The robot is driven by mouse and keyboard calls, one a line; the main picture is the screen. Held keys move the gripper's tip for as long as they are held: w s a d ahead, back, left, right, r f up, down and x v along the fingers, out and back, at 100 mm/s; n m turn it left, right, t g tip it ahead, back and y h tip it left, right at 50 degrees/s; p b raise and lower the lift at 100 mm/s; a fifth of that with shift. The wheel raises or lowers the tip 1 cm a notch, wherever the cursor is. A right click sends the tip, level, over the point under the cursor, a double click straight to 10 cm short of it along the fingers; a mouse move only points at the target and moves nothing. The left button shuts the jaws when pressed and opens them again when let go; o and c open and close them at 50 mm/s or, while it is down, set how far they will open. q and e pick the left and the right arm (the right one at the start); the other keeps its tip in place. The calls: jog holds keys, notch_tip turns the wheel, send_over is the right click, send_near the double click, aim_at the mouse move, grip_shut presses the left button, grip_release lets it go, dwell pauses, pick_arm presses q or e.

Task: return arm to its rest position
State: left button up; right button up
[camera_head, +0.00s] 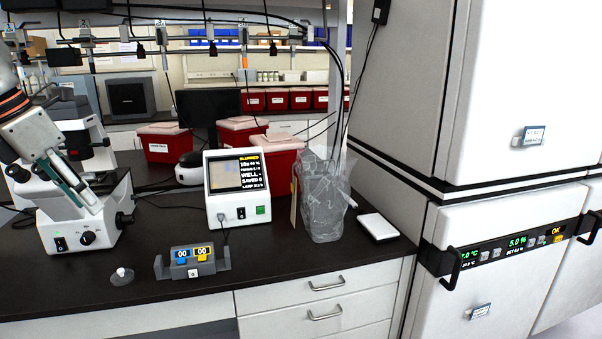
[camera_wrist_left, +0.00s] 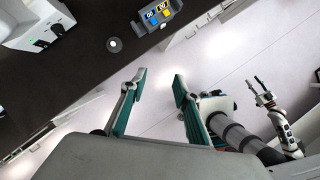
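My left gripper (camera_head: 80,190) comes in from the left in the head view, in front of the white microscope (camera_head: 65,228), seen from the side with teal finger parts. In the left wrist view my left gripper (camera_wrist_left: 157,84) has its two fingers well apart with nothing between them. They are over pale floor, beyond the edge of the dark bench (camera_wrist_left: 90,80). My right gripper (camera_wrist_left: 264,88) shows small at the right of the left wrist view, above the floor, with two fingers apart and nothing visible between them. It is not in the head view.
On the bench stand a grey block with blue and yellow displays (camera_head: 193,262), a small round dish (camera_head: 122,276), a white screen unit (camera_head: 237,187), a clear bag (camera_head: 323,200) and a white flat box (camera_head: 378,226). A tall white incubator (camera_head: 500,240) stands at right.

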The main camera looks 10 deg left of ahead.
pick_arm(q)
jog(key=w+d+f+n+t+h, duration=0.2)
jog(key=d+f+n+t+h, duration=0.15)
jog(key=d+f, duration=0.4)
jog(key=w+d+f+n+t+h, duration=0.2)
jog(key=d+f+n+h, duration=0.25)
jog(key=f, duration=0.65)
jog(key=w+d+f+n+t+h, duration=0.25)
jog(key=d+f+n, duration=0.25)
jog(key=f, duration=0.5)
jog(key=s+d+f+n+y, duration=0.3)
jog(key=s+d+f+n, duration=0.1)
jog(key=f+n, duration=0.3)
jog(key=s+d+f+n+g+y, duration=0.1)
jog(key=s+d+f+n+y, duration=0.2)
jog(key=f, duration=0.9)
jog(key=s+d+f+n+y, duration=0.3)
jog(key=s+d+f+n, duration=0.3)
jog(key=s+f+n, duration=0.3)
jog(key=n, duration=0.2)
jog(key=shift+s+d+f+n, duration=0.25)
jog(key=shift+s+f+n, duration=0.05)
jog(key=shift+s+n, duration=0.1)
jog(key=shift+a, duration=0.15)
jog(key=shift+c, duration=0.5)
